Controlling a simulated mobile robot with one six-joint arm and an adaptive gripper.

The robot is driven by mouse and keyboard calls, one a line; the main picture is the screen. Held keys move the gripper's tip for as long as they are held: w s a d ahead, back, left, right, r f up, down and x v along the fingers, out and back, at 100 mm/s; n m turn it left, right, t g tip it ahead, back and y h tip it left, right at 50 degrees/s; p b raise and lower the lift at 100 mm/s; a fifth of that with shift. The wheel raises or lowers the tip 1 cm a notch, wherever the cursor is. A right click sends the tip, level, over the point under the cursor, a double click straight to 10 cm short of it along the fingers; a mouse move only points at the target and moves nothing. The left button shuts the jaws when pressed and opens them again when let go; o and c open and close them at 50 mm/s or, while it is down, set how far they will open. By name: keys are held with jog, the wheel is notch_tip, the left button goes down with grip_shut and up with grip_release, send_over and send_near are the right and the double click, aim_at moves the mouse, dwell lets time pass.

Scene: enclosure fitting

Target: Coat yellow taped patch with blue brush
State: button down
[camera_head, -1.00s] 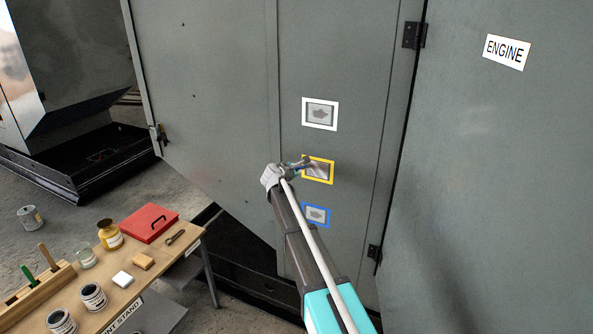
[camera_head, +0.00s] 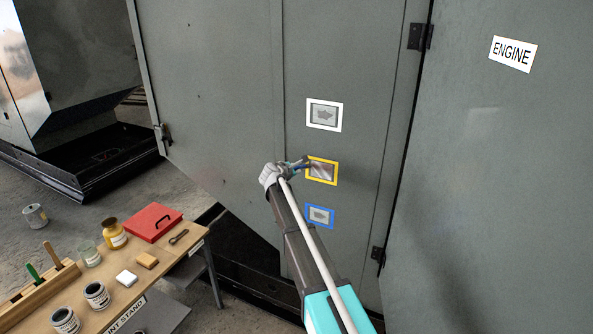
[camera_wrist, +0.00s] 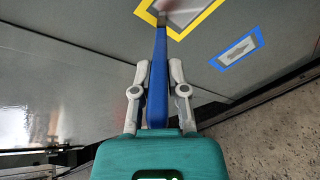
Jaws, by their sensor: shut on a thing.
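The yellow taped patch (camera_head: 333,172) is the middle one of three framed patches on the grey enclosure door. It also shows at the top of the wrist view (camera_wrist: 188,14). My gripper (camera_wrist: 157,70) is shut on the blue brush (camera_wrist: 158,85), whose handle runs forward between the fingers. The brush tip lies over the yellow frame's area in the wrist view; whether the bristles touch the surface I cannot tell. In the head view my gripper (camera_head: 290,168) is at the left side of the yellow frame. The patch inside the frame looks greyish-brown and streaky.
A white taped patch (camera_head: 324,114) is above and a blue taped patch (camera_head: 319,215) below. A paint stand (camera_head: 192,242) at lower left holds a red box (camera_head: 150,222), jars, tins and a brush rack (camera_head: 40,290). A can (camera_head: 35,216) stands on the floor.

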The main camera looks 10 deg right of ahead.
dwell(0.7)
jog(key=shift+s+d, duration=0.25)
jog(key=shift+d, duration=0.25)
jog(key=shift+s+d, duration=0.4)
jog(key=shift+d, duration=0.05)
jog(key=shift+s+d, duration=0.1)
jog(key=shift+d, duration=0.05)
jog(key=shift+s+d, duration=0.2)
jog(key=shift+d, duration=0.1)
dwell(0.3)
jog(key=shift+s+d, duration=0.35)
jog(key=shift+d, duration=0.15)
dwell(0.4)
